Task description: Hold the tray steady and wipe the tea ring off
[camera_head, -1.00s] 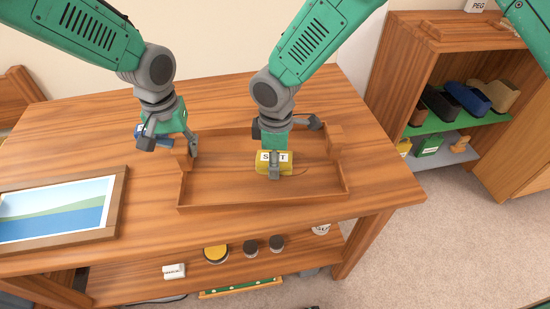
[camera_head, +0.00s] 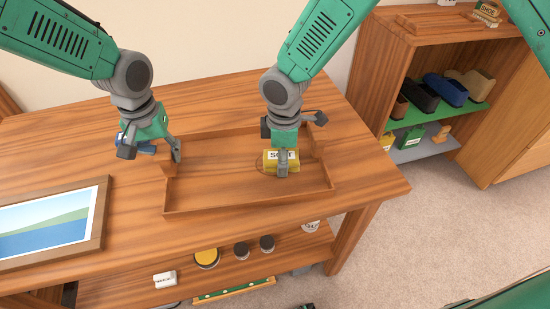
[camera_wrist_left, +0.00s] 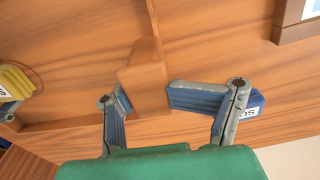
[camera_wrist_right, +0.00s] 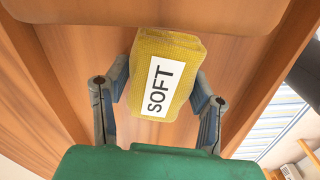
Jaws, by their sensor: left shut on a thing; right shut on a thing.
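The wooden tray (camera_head: 215,208) lies flat on the table. My left gripper (camera_head: 153,153) is at its left end; in the left wrist view its fingers are shut on the block-like tray handle (camera_wrist_left: 146,75). My right gripper (camera_head: 282,160) is shut on a yellow sponge (camera_head: 270,167) labelled SOFT, down at the tray floor. The sponge's label faces the camera in the right wrist view (camera_wrist_right: 160,85). A thin dark arc of the tea ring (camera_head: 260,165) shows at the sponge's left; the sponge and gripper hide the rest.
A blue labelled object (camera_wrist_left: 250,105) sits beside the tray, behind my left gripper. A framed picture (camera_head: 50,225) lies at the table's left. Jars (camera_head: 206,258) stand on the lower shelf. A cabinet (camera_head: 410,60) with brushes stands at the right.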

